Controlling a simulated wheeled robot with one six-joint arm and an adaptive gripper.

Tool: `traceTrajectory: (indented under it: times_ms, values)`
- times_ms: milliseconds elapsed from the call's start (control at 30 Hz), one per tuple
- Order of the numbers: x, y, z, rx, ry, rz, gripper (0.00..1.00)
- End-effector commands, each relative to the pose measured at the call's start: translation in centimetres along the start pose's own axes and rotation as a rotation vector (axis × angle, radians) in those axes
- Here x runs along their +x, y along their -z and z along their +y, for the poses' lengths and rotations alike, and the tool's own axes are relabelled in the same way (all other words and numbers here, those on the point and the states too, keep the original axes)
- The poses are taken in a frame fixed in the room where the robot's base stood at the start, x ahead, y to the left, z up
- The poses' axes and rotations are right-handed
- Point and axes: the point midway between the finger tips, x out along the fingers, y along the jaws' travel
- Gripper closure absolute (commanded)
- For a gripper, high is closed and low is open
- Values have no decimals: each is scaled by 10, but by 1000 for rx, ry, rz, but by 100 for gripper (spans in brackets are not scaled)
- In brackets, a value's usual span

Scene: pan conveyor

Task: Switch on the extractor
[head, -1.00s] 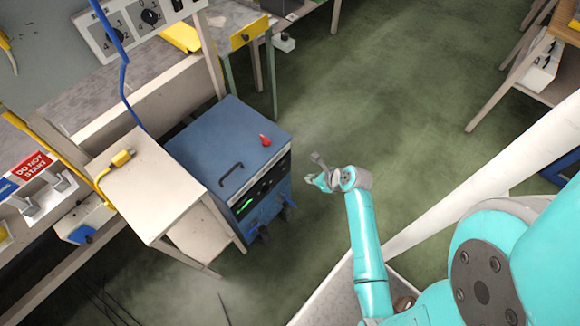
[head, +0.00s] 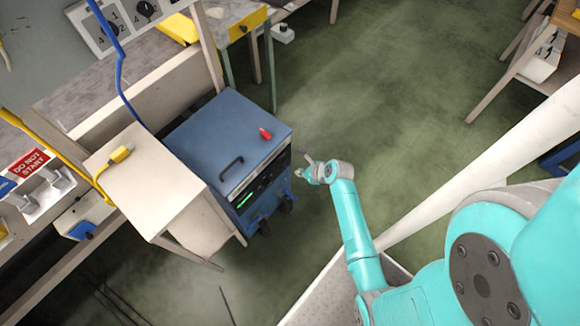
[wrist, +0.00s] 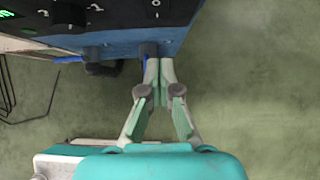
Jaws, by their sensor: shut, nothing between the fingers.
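The blue cabinet (head: 215,135), which I take to be the extractor, stands on the floor with a black handle on top and a dark front panel (head: 262,182) with a green lit display. In the wrist view the panel (wrist: 120,12) runs along the top edge. It shows part of the green display, dark knobs and a switch-like part with white marks (wrist: 156,8). My gripper (head: 304,168) is beside the panel's right end. In the wrist view its fingertips (wrist: 158,62) are together and empty, just below the cabinet's lower front edge; contact cannot be told.
A red object (head: 265,134) lies on the cabinet. A pale table (head: 150,185) with a yellow plug (head: 121,154) stands close at its left. A "do not start" sign (head: 28,162) is at far left. The green floor (head: 370,90) right of the cabinet is clear.

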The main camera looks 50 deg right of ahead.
Motion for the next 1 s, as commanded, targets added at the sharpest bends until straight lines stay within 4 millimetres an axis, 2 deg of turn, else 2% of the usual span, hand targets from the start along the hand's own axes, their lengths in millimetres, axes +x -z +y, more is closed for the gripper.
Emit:
traceTrajectory:
  times_ms: [133, 400, 1000]
  values:
    - [27, -1, 0, -2, -2, 1, 100]
    - [49, -24, 0, -2, 0, 0, 100]
    - [57, -30, 0, 0, 0, 1, 100]
